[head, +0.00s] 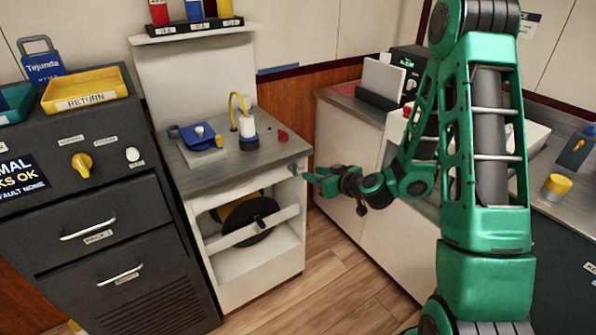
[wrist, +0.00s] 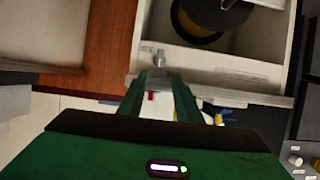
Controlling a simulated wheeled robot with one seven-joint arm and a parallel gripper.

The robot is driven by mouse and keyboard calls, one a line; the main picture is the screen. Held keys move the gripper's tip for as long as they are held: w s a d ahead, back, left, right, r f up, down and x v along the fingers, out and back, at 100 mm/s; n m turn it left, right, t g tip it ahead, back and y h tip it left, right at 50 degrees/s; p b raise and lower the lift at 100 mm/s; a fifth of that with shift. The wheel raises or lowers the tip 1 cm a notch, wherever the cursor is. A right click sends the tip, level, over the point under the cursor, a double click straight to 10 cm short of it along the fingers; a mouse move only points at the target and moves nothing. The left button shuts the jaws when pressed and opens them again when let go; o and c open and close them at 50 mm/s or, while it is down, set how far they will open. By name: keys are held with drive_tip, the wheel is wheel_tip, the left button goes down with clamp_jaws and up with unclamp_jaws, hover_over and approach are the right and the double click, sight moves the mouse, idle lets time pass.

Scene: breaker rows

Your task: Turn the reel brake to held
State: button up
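The reel (head: 250,220), black with a yellow band, sits in the open bay of the white cabinet under the small bench. It also shows at the top of the wrist view (wrist: 215,15). A small grey lever or knob (wrist: 160,58), probably the reel brake, is on the cabinet's front edge; it shows as a small grey piece at the upper right corner in the head view (head: 296,169). My gripper (head: 308,177) is close in front of it. In the wrist view the green fingers (wrist: 158,78) are apart with nothing between them, the lever just beyond their tips. Contact cannot be told.
The bench top holds a blue block (head: 201,137), a white cylinder with a yellow hose (head: 248,128) and a red piece (head: 282,135). A dark drawer cabinet (head: 90,225) stands left, white cupboards (head: 345,150) right. The floor (head: 325,275) in front is clear.

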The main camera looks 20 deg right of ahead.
sight(297, 168)
drive_tip(key=x, duration=1.1)
drive_tip(key=shift+d, duration=0.1)
drive_tip(key=c, duration=0.8)
